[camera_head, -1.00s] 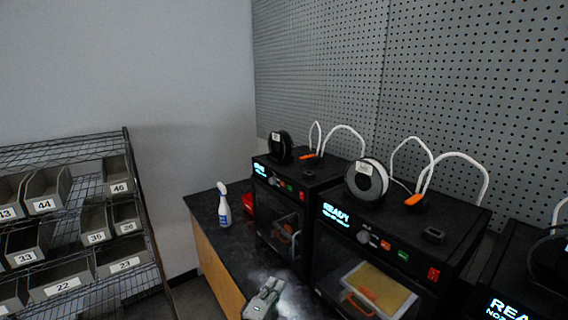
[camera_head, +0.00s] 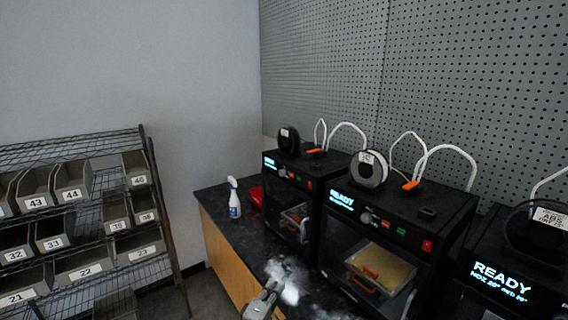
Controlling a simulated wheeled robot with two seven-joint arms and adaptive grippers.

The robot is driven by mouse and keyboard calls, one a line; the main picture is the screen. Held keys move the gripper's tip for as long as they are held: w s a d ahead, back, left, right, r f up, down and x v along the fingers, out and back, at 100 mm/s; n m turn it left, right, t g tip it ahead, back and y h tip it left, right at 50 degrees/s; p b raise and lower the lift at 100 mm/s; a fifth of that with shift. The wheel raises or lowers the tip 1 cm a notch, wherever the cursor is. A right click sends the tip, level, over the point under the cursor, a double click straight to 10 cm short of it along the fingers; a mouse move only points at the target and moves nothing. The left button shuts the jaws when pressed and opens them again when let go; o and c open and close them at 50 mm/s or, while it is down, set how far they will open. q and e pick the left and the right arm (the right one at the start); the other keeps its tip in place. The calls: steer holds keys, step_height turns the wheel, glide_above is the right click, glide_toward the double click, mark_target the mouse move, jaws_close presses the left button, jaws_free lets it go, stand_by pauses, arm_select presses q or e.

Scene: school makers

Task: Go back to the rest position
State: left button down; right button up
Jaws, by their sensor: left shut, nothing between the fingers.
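My left gripper (camera_head: 268,293) shows at the bottom centre of the head view, above the dark counter (camera_head: 232,240). It is shut with nothing in it. A bright whitish patch (camera_head: 288,278) lies on the counter just beyond its fingertips; I cannot tell what it is. My right gripper is not in view.
Black 3D printers stand along the counter: a far one (camera_head: 296,165), a middle one (camera_head: 450,222) and a right one (camera_head: 505,282). A spray bottle (camera_head: 234,203) stands by a red object (camera_head: 256,196). A wire rack of grey bins (camera_head: 84,268) stands at left.

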arm_select(q)
steer(key=s+a+f+m+g+y, duration=0.1)
steer(key=s+a+f+m+g, duration=0.25)
steer(key=s+m, duration=0.35)
steer(key=s+a+f+m+g, duration=0.3)
steer(key=s+f+m+g, duration=0.15)
steer(key=s, duration=0.35)
steer(key=s+a+m+g+y, duration=0.4)
steer(key=s+a+g+y, duration=0.15)
steer(key=s+a, duration=0.8)
steer(key=s+f, duration=0.3)
steer(key=f, duration=3)
steer(key=s+a+f+g, duration=0.1)
steer(key=s+f, duration=0.8)
steer(key=s, duration=0.2)
steer(key=s+a+f+g, duration=0.1)
steer(key=s+a+f, duration=0.1)
steer(key=s+f, duration=0.8)
steer(key=shift+s+a+f, duration=0.15)
steer(key=shift+s+a, duration=0.1)
steer(key=shift+s, duration=0.5)
